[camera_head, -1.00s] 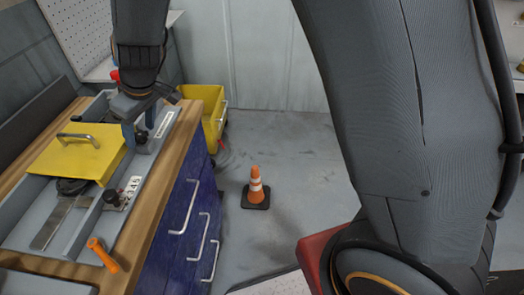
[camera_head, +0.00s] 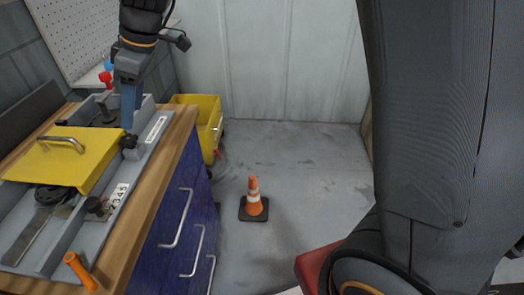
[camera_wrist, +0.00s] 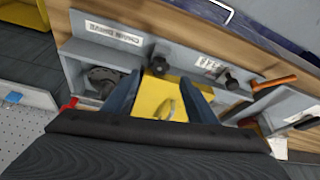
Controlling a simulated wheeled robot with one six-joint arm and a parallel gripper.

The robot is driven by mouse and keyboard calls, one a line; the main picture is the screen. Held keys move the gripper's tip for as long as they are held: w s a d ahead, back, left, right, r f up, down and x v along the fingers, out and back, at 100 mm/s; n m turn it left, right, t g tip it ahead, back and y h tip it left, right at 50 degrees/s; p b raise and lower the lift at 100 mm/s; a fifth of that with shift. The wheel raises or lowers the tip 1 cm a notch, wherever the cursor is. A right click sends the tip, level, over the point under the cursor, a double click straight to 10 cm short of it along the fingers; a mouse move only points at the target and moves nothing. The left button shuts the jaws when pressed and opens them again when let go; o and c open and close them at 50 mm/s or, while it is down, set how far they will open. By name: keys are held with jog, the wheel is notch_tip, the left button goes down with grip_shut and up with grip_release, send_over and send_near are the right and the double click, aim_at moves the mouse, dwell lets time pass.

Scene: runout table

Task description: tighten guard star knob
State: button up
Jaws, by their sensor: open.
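The yellow guard (camera_head: 62,158) with a metal handle lies over the grey machine bed on the bench. A black star knob (camera_head: 129,141) sits at the guard's right edge. My gripper (camera_head: 128,128) points down just above this knob. In the wrist view my gripper (camera_wrist: 164,78) shows two blue-grey fingers spread apart. The same black knob (camera_wrist: 158,64) appears just beyond the gap between the fingertips, and the yellow guard (camera_wrist: 168,100) shows between the fingers. The fingers do not visibly clamp the knob. Whether they touch it cannot be told.
A second dark knob (camera_head: 97,206) stands by a number label nearer the front. An orange handle (camera_head: 79,270) lies at the bench's front. A yellow bin (camera_head: 207,115) stands behind the blue drawers (camera_head: 178,225). A traffic cone (camera_head: 253,197) stands on open floor.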

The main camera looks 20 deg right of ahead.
jog(key=s+d+f+m+h, duration=0.1)
jog(key=s+d+f+m, duration=0.2)
jog(key=d, duration=0.6)
jog(key=s+d+f+m+h, duration=0.1)
jog(key=s+d+f+m, duration=0.3)
jog(key=d, duration=0.5)
jog(key=s+d+f+m+h, duration=0.2)
jog(key=s+d+m, duration=0.3)
jog(key=d, duration=0.4)
jog(key=shift+s+f+m, duration=0.15)
jog(key=shift+f+m, duration=0.55)
jog(key=shift+f, duration=0.1)
